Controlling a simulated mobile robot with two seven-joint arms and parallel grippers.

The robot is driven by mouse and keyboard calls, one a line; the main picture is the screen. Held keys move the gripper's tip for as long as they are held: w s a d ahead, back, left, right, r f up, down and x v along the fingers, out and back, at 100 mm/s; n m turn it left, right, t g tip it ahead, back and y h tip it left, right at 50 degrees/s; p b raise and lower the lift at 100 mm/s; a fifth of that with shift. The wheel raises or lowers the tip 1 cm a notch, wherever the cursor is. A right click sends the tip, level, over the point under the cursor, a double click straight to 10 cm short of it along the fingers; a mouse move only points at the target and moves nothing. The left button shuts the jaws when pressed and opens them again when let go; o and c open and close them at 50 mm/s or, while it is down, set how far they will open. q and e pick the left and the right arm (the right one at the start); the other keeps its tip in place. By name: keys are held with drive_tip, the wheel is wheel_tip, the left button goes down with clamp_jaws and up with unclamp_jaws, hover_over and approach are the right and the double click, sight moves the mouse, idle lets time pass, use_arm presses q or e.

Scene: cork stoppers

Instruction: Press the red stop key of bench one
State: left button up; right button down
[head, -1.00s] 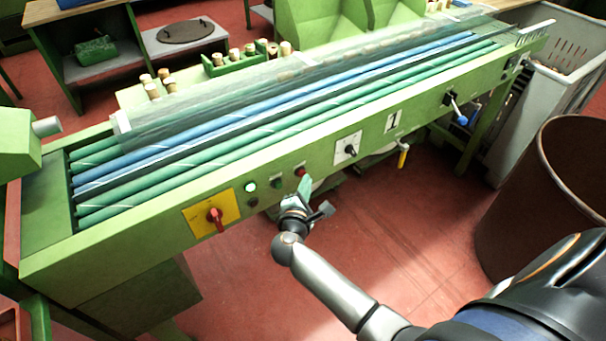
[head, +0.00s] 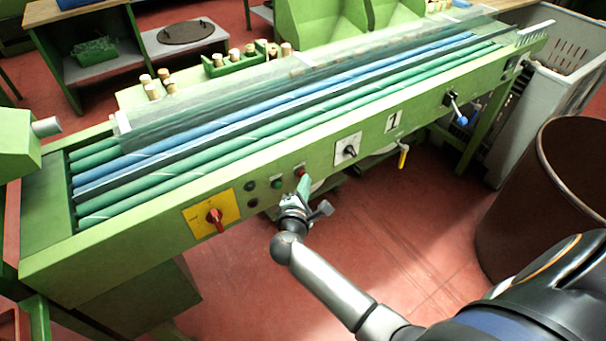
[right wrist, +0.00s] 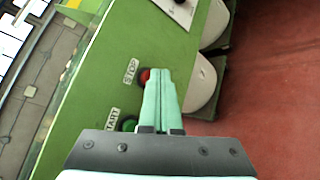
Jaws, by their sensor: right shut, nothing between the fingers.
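Bench one is the long green machine (head: 130,235) with a "1" plate (head: 394,121) on its front. Its red stop key (head: 299,170) is on the front panel; in the right wrist view the red key (right wrist: 144,76) sits beside a "STOP" label (right wrist: 131,72), partly hidden by my fingers. My right gripper (head: 304,184) is shut and empty, its pale green fingertips at the key. In the right wrist view the fingertips (right wrist: 158,74) overlap the key's edge and look to be touching it. My left gripper is not in view.
A green start key (right wrist: 128,124) sits beside the stop key. A yellow plate with a red rotary switch (head: 214,217) is further left, a black knob (head: 350,150) further right. A brown bin (head: 540,210) stands at the right. The red floor before the bench is open.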

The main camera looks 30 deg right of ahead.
drive_tip(key=shift+s+p, duration=0.3)
drive_tip(key=shift+s, duration=0.4)
drive_tip(key=s, duration=0.1)
drive_tip(key=s+p, duration=0.1)
drive_tip(key=s, duration=0.1)
drive_tip(key=s+p, duration=0.1)
drive_tip(key=s, duration=0.1)
drive_tip(key=shift+d, duration=0.25)
idle(0.6)
drive_tip(key=s+a+f+m+g+y+p, duration=0.1)
drive_tip(key=s+a+f+m+y, duration=0.2)
drive_tip(key=s+f+y, duration=0.15)
drive_tip(key=s+a+f+m+g+y+p, duration=0.1)
drive_tip(key=s+a+f+m+g+y, duration=0.1)
drive_tip(key=s+a+f+m+y, duration=0.3)
drive_tip(key=s+a+r+m+y+p, duration=0.1)
drive_tip(key=s+a+r+m+y, duration=0.1)
drive_tip(key=s+m, duration=0.4)
wheel_tip(320, 180, up, 2)
drive_tip(key=shift+s+a+r+y+p, duration=0.1)
drive_tip(key=shift+s+a+y+p, duration=0.25)
drive_tip(key=shift+s+a, duration=0.55)
